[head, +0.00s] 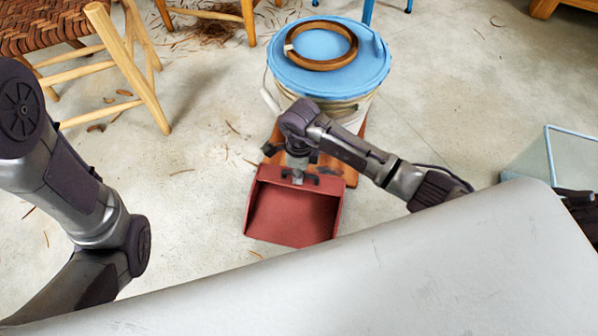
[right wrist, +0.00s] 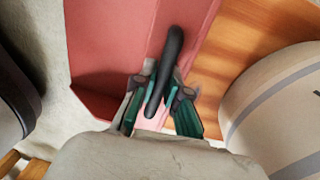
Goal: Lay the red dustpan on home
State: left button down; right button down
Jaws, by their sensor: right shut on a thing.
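The red dustpan (head: 292,213) hangs from my right gripper (head: 299,172) in the head view, its open mouth toward the bottom of the picture. In the right wrist view, my right gripper (right wrist: 160,98) is shut on the black handle (right wrist: 172,55) of the red dustpan (right wrist: 105,45). An orange-brown wooden board (head: 350,172) lies on the floor behind the dustpan, partly hidden by it and my right arm. It also shows in the right wrist view (right wrist: 262,45). No mark names home. My left arm enters at the left; its gripper is out of view.
A bucket with a blue lid (head: 375,70) stands just behind the dustpan, with a wooden ring (head: 350,55) on the lid. A wooden chair with a woven seat (head: 128,55) stands at upper left. A glass-like box (head: 540,160) is at right. Concrete floor is open around, with scattered bark strips.

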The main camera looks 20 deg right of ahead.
jog(key=shift+f, duration=0.25)
jog(key=c, duration=0.8)
grip_release()
jog(key=shift+r, duration=0.1)
